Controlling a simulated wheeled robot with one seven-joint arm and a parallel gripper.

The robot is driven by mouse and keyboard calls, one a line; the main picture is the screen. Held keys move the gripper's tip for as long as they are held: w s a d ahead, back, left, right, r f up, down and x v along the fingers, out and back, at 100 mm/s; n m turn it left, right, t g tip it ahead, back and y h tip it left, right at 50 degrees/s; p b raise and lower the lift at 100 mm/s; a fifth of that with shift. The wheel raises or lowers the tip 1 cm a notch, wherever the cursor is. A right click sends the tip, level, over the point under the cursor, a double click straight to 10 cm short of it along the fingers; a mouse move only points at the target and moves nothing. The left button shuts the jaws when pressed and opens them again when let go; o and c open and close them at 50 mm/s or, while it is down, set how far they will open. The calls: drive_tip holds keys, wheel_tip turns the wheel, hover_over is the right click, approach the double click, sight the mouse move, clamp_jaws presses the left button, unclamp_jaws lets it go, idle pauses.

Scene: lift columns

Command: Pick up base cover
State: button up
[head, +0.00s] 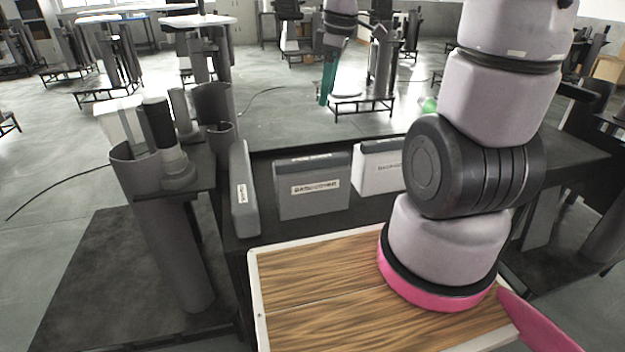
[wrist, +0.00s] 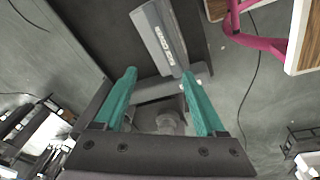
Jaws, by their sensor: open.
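A grey box labelled like a base cover (head: 300,203) stands upright on the dark table. A second, lighter one (head: 370,181) stands to its right, partly hidden by my arm. A narrow grey one (head: 239,165) stands at the left, seen nearly edge-on with a small label. My gripper (head: 326,95) hangs beyond the table's far side, teal fingers pointing down. In the wrist view, my gripper (wrist: 159,78) has its two teal fingers spread with no cover between them. A labelled grey cover (wrist: 158,25) lies ahead of the fingertips, its near end close to the right finger.
A wood-topped board (head: 320,285) with a white rim is in front of the covers. Grey cylinders and a column part (head: 165,150) stand at the left. More lift columns and stands (head: 365,100) fill the room behind. My arm covers the right of the head view.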

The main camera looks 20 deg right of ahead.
sight(313, 158)
drive_tip(key=a+f+n, duration=0.1)
drive_tip(key=f+n, duration=0.1)
drive_tip(key=f, duration=0.4)
drive_tip(key=w+a+f+n+g, duration=0.1)
drive_tip(key=f+n, duration=0.1)
drive_tip(key=f, duration=0.4)
drive_tip(key=w+a+f+n, duration=0.1)
drive_tip(key=f, duration=0.5)
drive_tip(key=shift+f+n+g, duration=0.1)
drive_tip(key=shift+n+g, duration=0.3)
clamp_jaws()
idle(0.5)
